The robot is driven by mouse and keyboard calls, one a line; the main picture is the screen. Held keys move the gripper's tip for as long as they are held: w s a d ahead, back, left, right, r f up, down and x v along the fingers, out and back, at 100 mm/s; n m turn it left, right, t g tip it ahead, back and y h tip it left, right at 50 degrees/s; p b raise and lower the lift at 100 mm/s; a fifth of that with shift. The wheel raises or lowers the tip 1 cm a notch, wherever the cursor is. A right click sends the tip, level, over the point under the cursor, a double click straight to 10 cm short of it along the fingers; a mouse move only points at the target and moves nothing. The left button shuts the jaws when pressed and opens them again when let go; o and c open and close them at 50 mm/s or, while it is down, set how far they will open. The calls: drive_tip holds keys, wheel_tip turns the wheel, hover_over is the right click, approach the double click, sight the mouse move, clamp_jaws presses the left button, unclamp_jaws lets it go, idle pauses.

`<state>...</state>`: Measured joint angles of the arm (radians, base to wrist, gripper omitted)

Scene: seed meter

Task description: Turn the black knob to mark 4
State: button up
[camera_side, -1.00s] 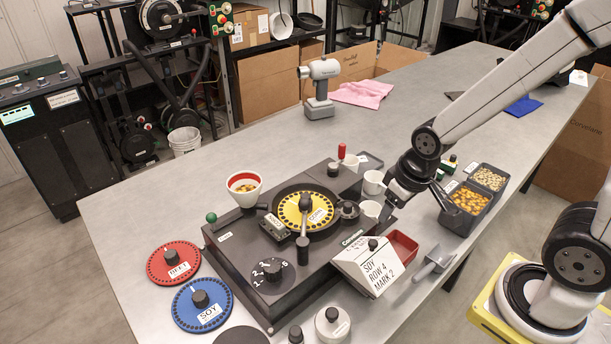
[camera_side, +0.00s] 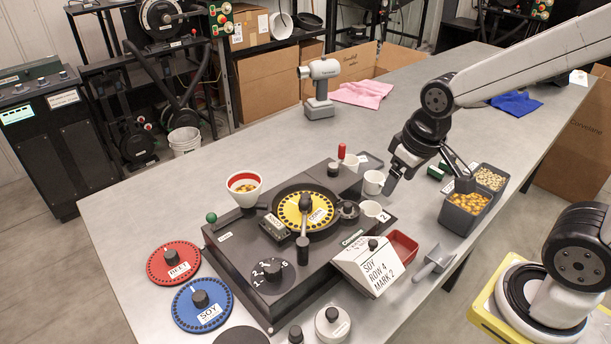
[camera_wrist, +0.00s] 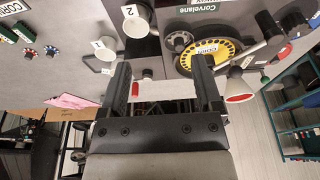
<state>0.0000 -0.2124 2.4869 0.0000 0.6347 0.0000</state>
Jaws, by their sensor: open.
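The black knob (camera_side: 272,270) stands on the front left of the dark seed meter (camera_side: 230,255). White marks numbered up to 5 run around its far side. I cannot tell which mark it points to. My gripper (camera_side: 428,182) is open and empty, raised above the table to the right of the meter, well apart from the knob. In the wrist view the two fingers of my gripper (camera_wrist: 163,63) are spread wide with nothing between them. The knob is not seen clearly in the wrist view.
The yellow seed plate (camera_side: 292,212) and white funnel (camera_side: 244,187) stand on the meter. A white card (camera_side: 370,268) reads "SOY ROW 4 MARK 2". White cups (camera_side: 373,182), a red tray (camera_side: 404,246) and seed bins (camera_side: 466,203) lie right. Red (camera_side: 158,270) and blue discs (camera_side: 190,316) lie left.

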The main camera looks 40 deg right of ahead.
drive_tip(key=r, duration=0.1)
drive_tip(key=n+g, duration=0.3)
drive_tip(key=n, duration=0.9)
hover_over(272, 266)
wheel_tip(272, 266, down, 4)
drive_tip(key=shift+f, duration=0.6)
drive_tip(key=shift+f, duration=3.9)
